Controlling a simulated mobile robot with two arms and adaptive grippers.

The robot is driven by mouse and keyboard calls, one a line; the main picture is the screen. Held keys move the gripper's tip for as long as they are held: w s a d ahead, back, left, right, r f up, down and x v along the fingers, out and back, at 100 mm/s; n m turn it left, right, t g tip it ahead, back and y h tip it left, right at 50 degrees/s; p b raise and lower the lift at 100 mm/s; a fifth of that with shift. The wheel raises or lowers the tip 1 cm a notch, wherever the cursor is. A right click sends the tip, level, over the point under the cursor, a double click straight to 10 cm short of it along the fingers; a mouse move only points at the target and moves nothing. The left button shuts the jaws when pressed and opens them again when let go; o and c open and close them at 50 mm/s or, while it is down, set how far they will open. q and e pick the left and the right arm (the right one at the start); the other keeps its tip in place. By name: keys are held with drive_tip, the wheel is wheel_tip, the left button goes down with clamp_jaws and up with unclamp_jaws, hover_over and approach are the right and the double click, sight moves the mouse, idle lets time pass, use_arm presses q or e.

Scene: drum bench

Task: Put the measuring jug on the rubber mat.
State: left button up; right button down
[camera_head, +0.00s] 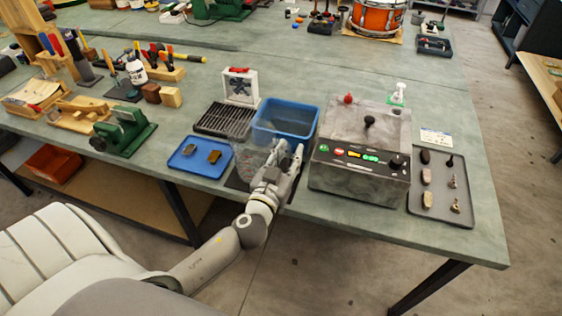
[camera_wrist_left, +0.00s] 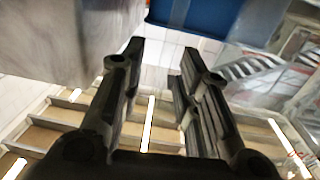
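A clear, see-through vessel that looks like the measuring jug (camera_head: 250,163) stands near the bench's front edge, just left of my left gripper (camera_head: 285,152) in the head view. In the left wrist view a clear, blurred shape with red marks, likely the jug (camera_wrist_left: 290,75), is at the right, outside the fingers. My left gripper (camera_wrist_left: 157,80) is open, with nothing between its fingers. A dark flat patch, possibly the rubber mat (camera_head: 236,183), shows beside the jug's base, partly hidden by my arm. My right gripper is not in view.
A blue bin (camera_head: 262,128) stands just behind the gripper; it also shows in the wrist view (camera_wrist_left: 195,14). A grey control box (camera_head: 345,180) is close on the right. A blue tray (camera_head: 187,166) lies left. A black grate (camera_head: 215,121) lies behind it.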

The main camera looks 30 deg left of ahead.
use_arm(q)
drive_tip(key=s+d+b, duration=0.2)
drive_tip(key=s+b, duration=0.2)
drive_tip(key=s, duration=0.8)
drive_tip(key=shift+b, duration=0.35)
drive_tip(key=shift+w+a, duration=0.1)
